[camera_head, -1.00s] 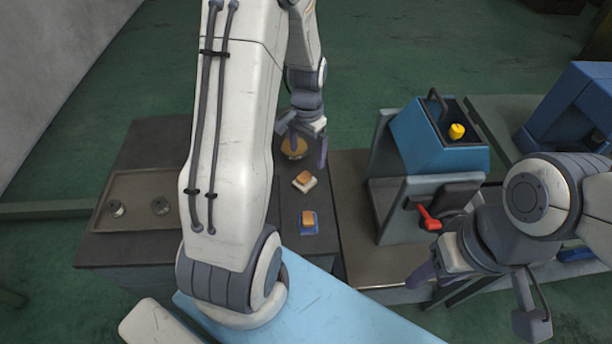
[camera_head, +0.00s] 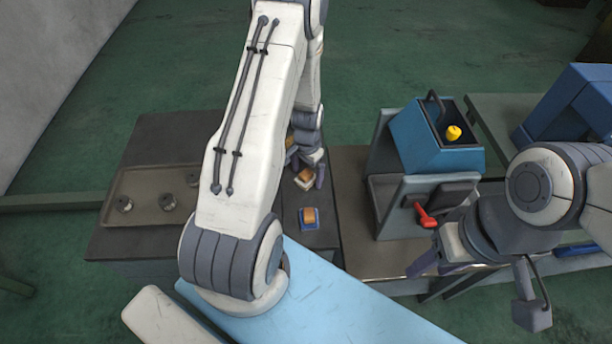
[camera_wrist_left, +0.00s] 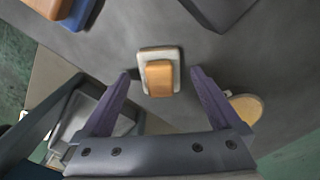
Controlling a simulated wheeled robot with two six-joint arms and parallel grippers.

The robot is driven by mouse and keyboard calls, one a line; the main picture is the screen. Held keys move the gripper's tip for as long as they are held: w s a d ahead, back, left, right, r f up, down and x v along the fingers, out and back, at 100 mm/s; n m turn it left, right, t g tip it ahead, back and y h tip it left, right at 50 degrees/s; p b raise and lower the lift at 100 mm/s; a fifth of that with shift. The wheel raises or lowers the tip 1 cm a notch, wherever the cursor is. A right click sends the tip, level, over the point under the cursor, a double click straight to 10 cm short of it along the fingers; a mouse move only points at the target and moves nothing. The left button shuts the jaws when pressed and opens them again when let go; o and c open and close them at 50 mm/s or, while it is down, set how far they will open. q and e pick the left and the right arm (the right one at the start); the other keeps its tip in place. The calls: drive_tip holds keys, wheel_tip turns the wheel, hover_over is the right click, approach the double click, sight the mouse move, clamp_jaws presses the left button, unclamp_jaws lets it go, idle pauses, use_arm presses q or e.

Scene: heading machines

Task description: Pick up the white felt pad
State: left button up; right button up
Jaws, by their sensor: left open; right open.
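The white felt pad (camera_head: 297,184) lies on the dark table with an orange-brown block on top. In the left wrist view the pad (camera_wrist_left: 175,53) shows as a pale rim around the block (camera_wrist_left: 160,78). My left gripper (camera_head: 306,176) is over it, partly covering it in the head view. In the left wrist view the open left gripper (camera_wrist_left: 160,73) has its two purple fingers on either side of the pad, apart from it. My right gripper (camera_head: 478,290) is open and empty at the lower right, away from the pad.
A similar block on a blue pad (camera_head: 309,227) sits nearer me. A round yellowish disc (camera_wrist_left: 247,107) lies beyond the white pad. A tray (camera_head: 150,215) with metal parts is at left. A blue machine with a red handle (camera_head: 425,216) stands to the right.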

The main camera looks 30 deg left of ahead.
sight(310, 173)
use_arm(q)
clamp_jaws()
idle(0.3)
drive_tip(key=shift+r+b, duration=0.3)
drive_tip(key=shift+r, duration=0.1)
drive_tip(key=r+b, duration=0.1)
drive_tip(key=r, duration=0.2)
drive_tip(key=shift+d+r+b, duration=0.25)
drive_tip(key=shift+d+b, duration=0.1)
drive_tip(key=shift+d, duration=0.05)
drive_tip(key=s+d+r+b, duration=0.1)
drive_tip(key=d+r+b, duration=0.1)
drive_tip(key=d+r, duration=0.4)
drive_tip(key=shift+d+r+b, duration=0.35)
drive_tip(key=shift+d, duration=2.1)
